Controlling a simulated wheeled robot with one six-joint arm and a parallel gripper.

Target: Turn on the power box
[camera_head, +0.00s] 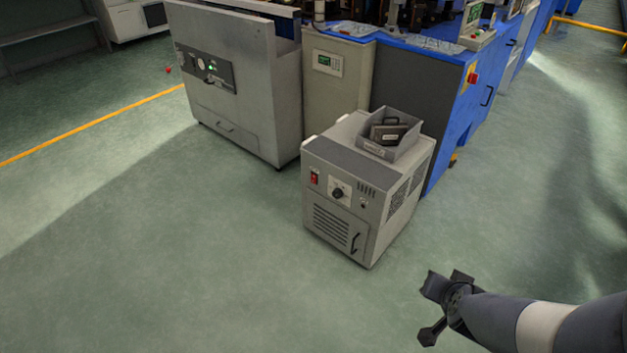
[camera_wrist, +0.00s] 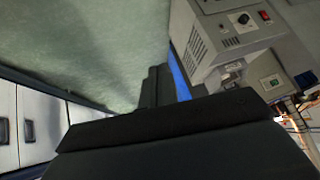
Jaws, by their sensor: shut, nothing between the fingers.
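The power box (camera_head: 340,195) is a grey cabinet standing on the floor in the middle of the head view. Its front has a red switch (camera_head: 314,178) at the upper left, a black round knob (camera_head: 338,192), a vent grille and a black handle. The box also shows in the wrist view (camera_wrist: 222,30), turned on its side, with the red switch (camera_wrist: 265,15) near the top right. My gripper (camera_head: 440,300) is to the right of and nearer than the box, well apart from it. It is shut and empty. The switch position is too small to tell.
A grey bin (camera_head: 388,138) holding dark items sits on the box. A larger grey cabinet (camera_head: 240,85) stands behind left, and a blue workbench (camera_head: 465,110) behind right. The green floor (camera_head: 200,270) in front is clear. White cabinets (camera_wrist: 35,130) show in the wrist view.

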